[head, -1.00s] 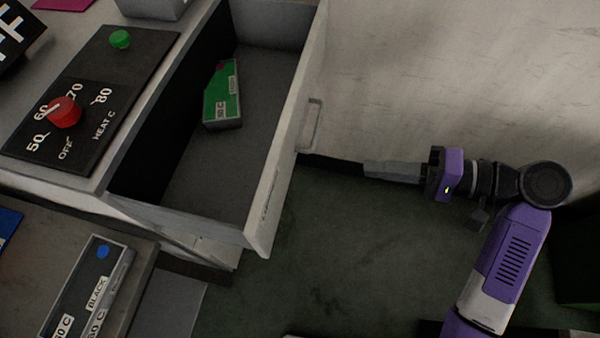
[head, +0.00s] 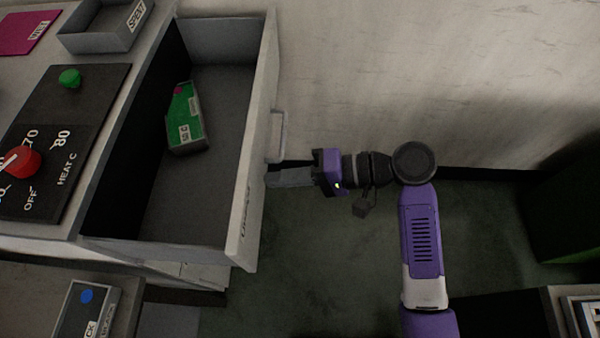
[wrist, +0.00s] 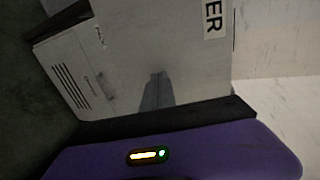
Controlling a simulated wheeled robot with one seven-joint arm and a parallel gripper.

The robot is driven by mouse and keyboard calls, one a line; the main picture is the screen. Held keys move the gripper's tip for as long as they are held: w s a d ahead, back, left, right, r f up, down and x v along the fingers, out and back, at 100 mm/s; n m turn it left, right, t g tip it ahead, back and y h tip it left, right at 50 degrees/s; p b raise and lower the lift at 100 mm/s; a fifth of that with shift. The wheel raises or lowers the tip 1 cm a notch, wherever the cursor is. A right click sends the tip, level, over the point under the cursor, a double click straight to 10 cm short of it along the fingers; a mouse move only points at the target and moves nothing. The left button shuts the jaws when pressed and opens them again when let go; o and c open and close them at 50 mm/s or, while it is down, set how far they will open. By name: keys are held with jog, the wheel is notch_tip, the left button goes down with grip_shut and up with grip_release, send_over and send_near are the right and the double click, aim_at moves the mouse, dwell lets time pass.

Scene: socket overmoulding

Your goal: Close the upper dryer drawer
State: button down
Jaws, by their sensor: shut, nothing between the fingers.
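The upper dryer drawer (head: 258,120) is pulled far out in the head view, with its grey front panel facing right and a handle (head: 277,135) on it. A green and grey labelled box (head: 186,120) lies inside the drawer. My gripper (head: 269,180) is shut and empty, pointing left at the drawer front, a little nearer the camera than the handle. Its fingertips look very close to the panel; I cannot tell whether they touch. In the wrist view, the shut grey fingers (wrist: 157,80) stand before a pale panelled surface with part of a label ending in "ER".
The dryer's control panel (head: 60,130) with red and green knobs is at the left. A grey tray (head: 100,38) stands at the back left. A lower surface with a blue-dotted box (head: 85,310) is below. A wall (head: 400,70) runs along the back; dark floor lies right of the drawer.

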jog(key=shift+a, duration=0.4)
jog(key=a, duration=2.4)
jog(key=shift+w+a, duration=0.2)
jog(key=shift+w, duration=0.2)
jog(key=shift+a+r, duration=0.1)
jog(key=shift+a, duration=0.2)
